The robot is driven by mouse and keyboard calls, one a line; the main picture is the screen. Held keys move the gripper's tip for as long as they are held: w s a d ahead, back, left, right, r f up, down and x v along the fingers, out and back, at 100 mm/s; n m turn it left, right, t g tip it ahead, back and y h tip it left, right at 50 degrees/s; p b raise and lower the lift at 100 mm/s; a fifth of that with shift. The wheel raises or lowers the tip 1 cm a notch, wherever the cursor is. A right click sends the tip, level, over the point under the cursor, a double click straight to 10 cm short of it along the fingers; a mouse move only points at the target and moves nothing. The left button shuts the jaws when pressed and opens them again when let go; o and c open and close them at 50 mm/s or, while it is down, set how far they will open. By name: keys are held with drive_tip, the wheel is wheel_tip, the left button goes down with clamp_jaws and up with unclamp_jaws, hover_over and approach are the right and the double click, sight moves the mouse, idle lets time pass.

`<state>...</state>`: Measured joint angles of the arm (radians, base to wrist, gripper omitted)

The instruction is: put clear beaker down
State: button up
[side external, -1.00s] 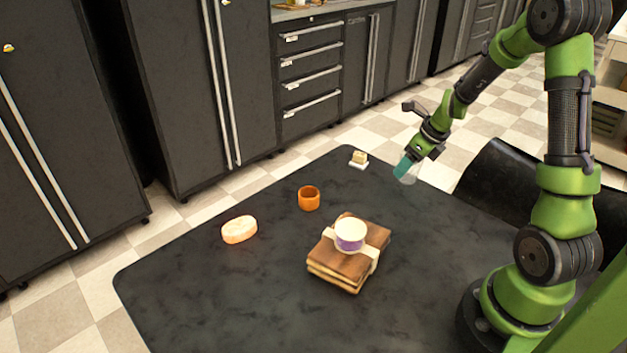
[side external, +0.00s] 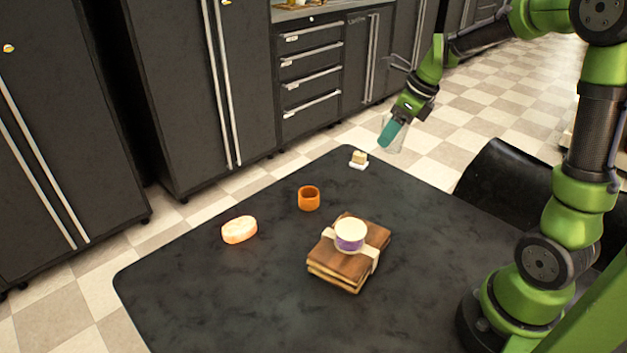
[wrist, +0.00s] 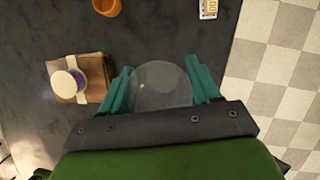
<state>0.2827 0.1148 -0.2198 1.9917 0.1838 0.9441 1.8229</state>
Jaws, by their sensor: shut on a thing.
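The clear beaker (side external: 394,138) is see-through and hangs below my gripper (side external: 390,133), above the far right part of the table. In the wrist view the beaker (wrist: 161,86) sits between the two teal fingers of my gripper (wrist: 163,90), which are shut on it. Its lower part is hard to make out against the pale floor in the side view. The dark table (side external: 220,295) is below it.
A small soap on a white dish (side external: 359,160) lies near the table's far corner. An orange cup (side external: 308,198), a pale oval soap (side external: 239,230) and a strapped wooden stack (side external: 328,270) bearing a round tub (side external: 350,235) stand farther left. The front left table is clear.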

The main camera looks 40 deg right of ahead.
drive_tip(key=s+a+n+g+y, duration=0.25)
drive_tip(key=a+n, duration=0.55)
drive_tip(key=a, duration=1.3)
drive_tip(key=s+a+n+g, duration=0.2)
drive_tip(key=s+a+n, duration=0.6)
drive_tip(key=a, duration=0.5)
wheel_tip(320, 180, down, 9)
drive_tip(key=m, duration=0.1)
drive_tip(key=shift+y, duration=0.35)
drive_tip(key=w+a, duration=0.3)
drive_tip(key=w, duration=0.1)
drive_tip(key=w+a+f, duration=0.1)
drive_tip(key=w+a, duration=0.2)
drive_tip(key=w, duration=0.1)
drive_tip(key=w+a+f, duration=0.1)
drive_tip(key=w+a, duration=0.2)
drive_tip(key=w, duration=0.1)
drive_tip(key=shift+f, duration=1.9)
drive_tip(key=shift+f, duration=0.15)
drive_tip(key=o, duration=1.1)
drive_tip(key=shift+c, duration=0.2)
